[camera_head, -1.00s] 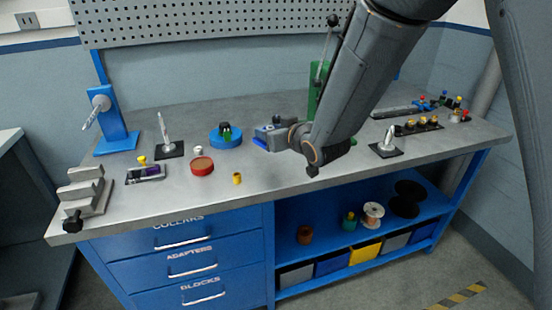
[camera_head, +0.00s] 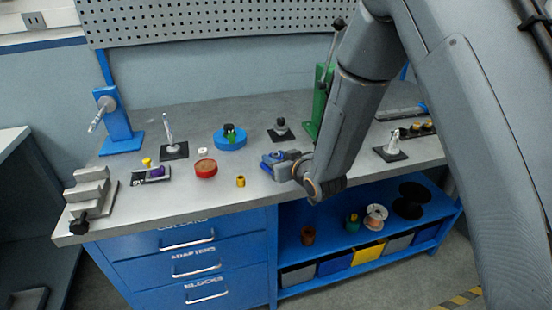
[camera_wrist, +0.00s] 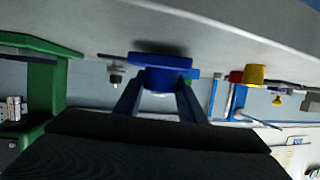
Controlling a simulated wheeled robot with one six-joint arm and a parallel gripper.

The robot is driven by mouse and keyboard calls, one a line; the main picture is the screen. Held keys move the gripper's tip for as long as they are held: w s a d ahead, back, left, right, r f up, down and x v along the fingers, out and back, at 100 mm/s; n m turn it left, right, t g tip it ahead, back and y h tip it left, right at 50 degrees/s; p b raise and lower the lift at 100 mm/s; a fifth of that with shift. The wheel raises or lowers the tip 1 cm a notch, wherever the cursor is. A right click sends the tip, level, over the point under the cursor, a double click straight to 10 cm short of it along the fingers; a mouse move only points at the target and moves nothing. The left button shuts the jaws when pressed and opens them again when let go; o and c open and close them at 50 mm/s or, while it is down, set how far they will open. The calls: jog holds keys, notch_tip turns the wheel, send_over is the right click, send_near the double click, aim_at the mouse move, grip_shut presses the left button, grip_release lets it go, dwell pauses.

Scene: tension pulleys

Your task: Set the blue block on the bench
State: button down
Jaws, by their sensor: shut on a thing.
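My gripper (camera_head: 274,161) is over the middle of the grey bench top (camera_head: 310,158), right of the yellow piece. In the wrist view my gripper (camera_wrist: 158,95) has its two blue fingers shut on the blue block (camera_wrist: 160,68). The wrist picture is upside down, with the bench top (camera_wrist: 230,38) at its top. A dark shadow lies right against the block, so the block is very close to the bench surface. I cannot tell whether it touches. In the head view the block is small and hard to separate from the fingers.
A blue round piece (camera_head: 230,142), red disc (camera_head: 206,170) and yellow piece (camera_head: 241,181) stand left of my gripper. A dark post on a black base (camera_head: 281,130) and a green stand (camera_head: 320,100) are behind. The bench's front edge is close.

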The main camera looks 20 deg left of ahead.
jog(key=shift+f, duration=0.3)
jog(key=shift+f, duration=0.2)
jog(key=c, duration=1.2)
grip_release()
jog(key=shift+o, duration=0.2)
